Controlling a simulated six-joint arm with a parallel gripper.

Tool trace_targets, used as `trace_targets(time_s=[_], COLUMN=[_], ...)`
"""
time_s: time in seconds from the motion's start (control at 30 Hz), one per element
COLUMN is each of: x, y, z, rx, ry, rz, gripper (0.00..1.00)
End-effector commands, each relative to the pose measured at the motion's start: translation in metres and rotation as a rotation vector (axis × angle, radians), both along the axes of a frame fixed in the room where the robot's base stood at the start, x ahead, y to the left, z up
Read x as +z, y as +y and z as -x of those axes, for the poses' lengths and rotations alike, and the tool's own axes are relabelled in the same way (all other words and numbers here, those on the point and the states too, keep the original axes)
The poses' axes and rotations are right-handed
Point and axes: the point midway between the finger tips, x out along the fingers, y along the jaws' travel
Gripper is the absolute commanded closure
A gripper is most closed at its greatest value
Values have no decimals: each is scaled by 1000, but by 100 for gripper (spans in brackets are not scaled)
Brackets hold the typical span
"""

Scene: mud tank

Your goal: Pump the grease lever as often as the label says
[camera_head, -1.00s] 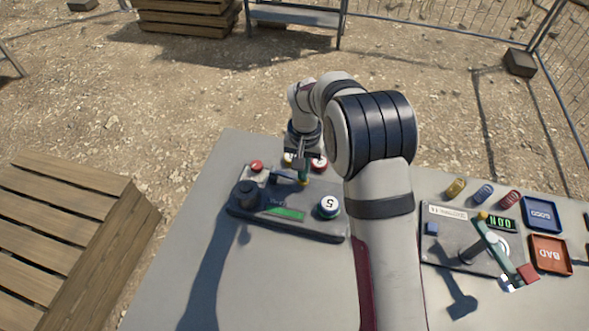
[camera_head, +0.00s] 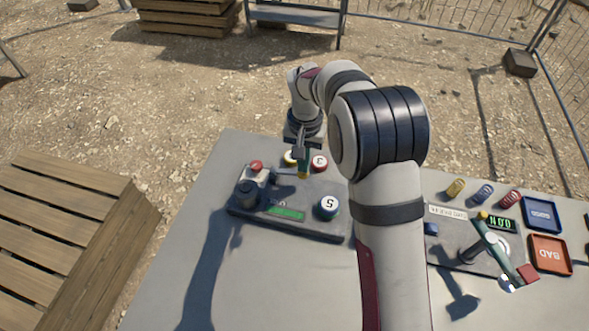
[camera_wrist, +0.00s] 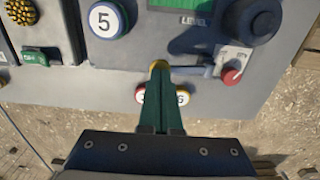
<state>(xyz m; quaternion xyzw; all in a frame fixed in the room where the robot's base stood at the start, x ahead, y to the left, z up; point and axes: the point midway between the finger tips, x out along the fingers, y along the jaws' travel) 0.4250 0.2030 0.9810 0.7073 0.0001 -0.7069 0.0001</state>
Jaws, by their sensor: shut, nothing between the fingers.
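The grease pump unit (camera_head: 270,226) is a dark plate on the table's left part. Its grey lever (camera_head: 285,171) runs right from a pale block (camera_head: 262,178); in the wrist view the lever (camera_wrist: 188,70) reaches toward my fingertips. My gripper (camera_head: 303,172) is shut and empty, with green fingers and yellow at the tip, at the lever's free end; I cannot tell whether it touches. Round numbered labels show: a blue-rimmed 5 (camera_head: 329,206), a red-rimmed 3 (camera_head: 319,163) and a yellow one (camera_head: 290,157), whose 6 shows partly in the wrist view (camera_wrist: 182,97).
A second panel with a crank (camera_head: 505,262), coil springs (camera_head: 483,194), a blue tray (camera_head: 556,226) and an orange tray (camera_head: 568,266) stand at right.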

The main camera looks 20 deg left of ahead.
Motion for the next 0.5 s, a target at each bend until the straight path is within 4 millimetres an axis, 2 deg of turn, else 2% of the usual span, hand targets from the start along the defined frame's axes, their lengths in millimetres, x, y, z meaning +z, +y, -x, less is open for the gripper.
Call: trace_targets(time_s=[0.5], x=[-21], y=[0], z=[0], rx=[0], ry=[1], rz=[1], gripper=[100])
